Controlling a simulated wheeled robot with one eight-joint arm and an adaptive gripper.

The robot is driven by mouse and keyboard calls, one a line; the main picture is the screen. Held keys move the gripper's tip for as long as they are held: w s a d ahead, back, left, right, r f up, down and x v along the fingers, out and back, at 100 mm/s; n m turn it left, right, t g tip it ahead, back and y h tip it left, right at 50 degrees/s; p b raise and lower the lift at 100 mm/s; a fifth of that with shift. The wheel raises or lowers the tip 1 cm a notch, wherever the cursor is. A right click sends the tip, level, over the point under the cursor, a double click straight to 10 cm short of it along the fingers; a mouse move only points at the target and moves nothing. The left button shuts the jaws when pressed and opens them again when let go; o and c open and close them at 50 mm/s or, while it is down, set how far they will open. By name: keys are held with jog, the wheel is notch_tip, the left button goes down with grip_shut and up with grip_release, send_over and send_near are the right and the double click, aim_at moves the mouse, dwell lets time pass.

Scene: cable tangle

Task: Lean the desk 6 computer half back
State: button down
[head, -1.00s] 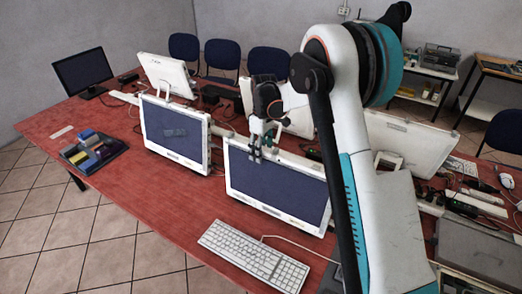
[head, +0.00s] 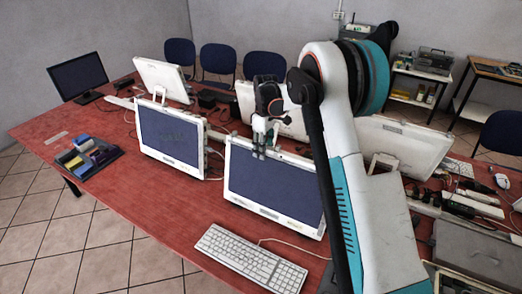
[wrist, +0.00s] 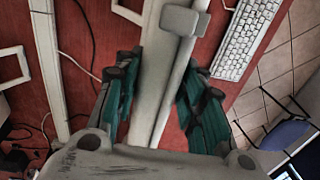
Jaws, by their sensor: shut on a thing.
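A white all-in-one computer with a dark screen (head: 275,187) stands at the front middle of the red table in the head view. My gripper (head: 259,146) is shut on its top edge, left of the middle. In the wrist view my gripper's teal fingers (wrist: 160,98) lie on either side of the pale edge of the computer (wrist: 152,60). The exact tilt of the screen is hard to tell. My arm hides the space to its right.
A white keyboard (head: 249,258) lies in front of the held computer. Another white computer (head: 170,137) stands to its left, with further ones behind. A dark tray (head: 108,157) with coloured blocks is at the left.

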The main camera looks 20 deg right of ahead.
jog(key=c, duration=1.1)
grip_release()
jog(key=shift+d+f, duration=0.1)
jog(key=r, duration=1.2)
jog(key=shift+w+d, duration=0.2)
jog(key=shift+w, duration=0.1)
